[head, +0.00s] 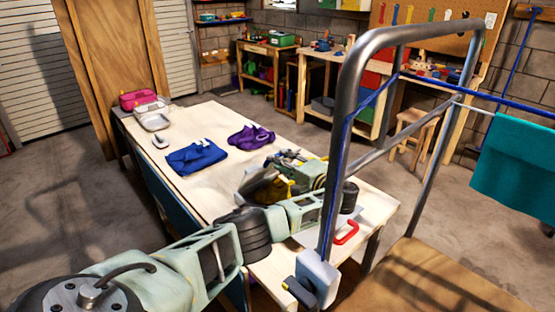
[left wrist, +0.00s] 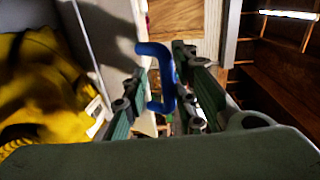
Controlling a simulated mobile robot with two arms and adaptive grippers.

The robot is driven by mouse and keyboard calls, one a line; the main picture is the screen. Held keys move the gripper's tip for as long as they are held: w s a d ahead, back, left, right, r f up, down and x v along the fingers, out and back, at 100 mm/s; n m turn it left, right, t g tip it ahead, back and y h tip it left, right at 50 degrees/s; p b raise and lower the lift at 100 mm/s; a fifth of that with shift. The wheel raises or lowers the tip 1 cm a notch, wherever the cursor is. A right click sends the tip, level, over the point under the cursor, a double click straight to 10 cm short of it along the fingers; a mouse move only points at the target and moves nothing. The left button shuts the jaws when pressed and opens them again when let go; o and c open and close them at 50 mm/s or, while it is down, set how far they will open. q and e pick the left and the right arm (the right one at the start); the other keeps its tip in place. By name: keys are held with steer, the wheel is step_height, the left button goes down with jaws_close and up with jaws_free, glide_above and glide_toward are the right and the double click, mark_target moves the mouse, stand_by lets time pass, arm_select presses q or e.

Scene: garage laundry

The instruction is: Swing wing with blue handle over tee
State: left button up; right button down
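The yellow tee (head: 277,190) lies on a grey folding board (head: 250,186), partly hidden behind my left arm in the head view. In the left wrist view the yellow tee (left wrist: 40,85) fills the left side, beside a grey panel (left wrist: 105,35). The blue handle (left wrist: 168,75) stands at that panel's right edge. My left gripper (left wrist: 162,82) has its fingers on either side of the handle; a small gap seems to show on the left. In the head view my left gripper (head: 287,160) is over the board's far side. My right gripper is not in view.
A red handle (head: 347,232) sits on the board's near panel. A folded blue garment (head: 195,157), a purple garment (head: 251,136) and trays (head: 152,117) lie farther along the table (head: 205,118). A metal trolley frame (head: 345,110) rises close to my arm on the right.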

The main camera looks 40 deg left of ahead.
arm_select(q)
steer(key=s+d+r, duration=0.1)
steer(key=d, duration=0.8)
steer(key=shift+s+d, duration=0.15)
steer(key=shift+d, duration=0.15)
